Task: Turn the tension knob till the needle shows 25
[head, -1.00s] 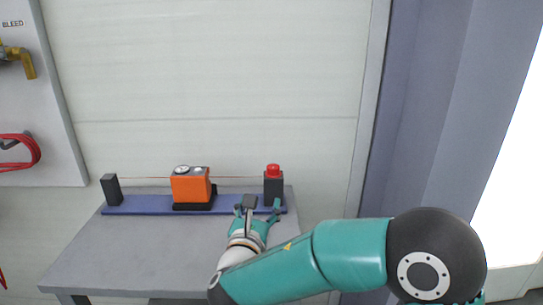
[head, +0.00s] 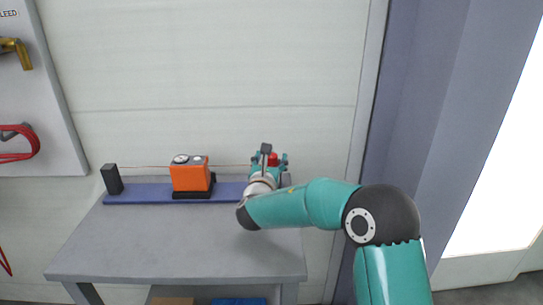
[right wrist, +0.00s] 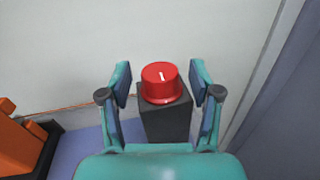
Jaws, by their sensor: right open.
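The red tension knob (right wrist: 161,82) sits on top of a dark post (right wrist: 166,122), with a white mark on its top. In the head view the knob (head: 273,159) is partly hidden by my right gripper (head: 268,160). In the right wrist view my right gripper (right wrist: 160,88) is open, one finger on each side of the knob, with gaps between. The orange gauge box (head: 190,176) stands left of it on the blue rail, with round dials (head: 181,159) on top. The needle is too small to read. My left gripper is not in view.
The blue rail (head: 145,193) lies along the back of the grey table (head: 170,245). A dark post (head: 112,179) stands at its left end, and a thin wire runs along above the rail. The table's front is clear. A wall panel with red hose (head: 20,143) is at the left.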

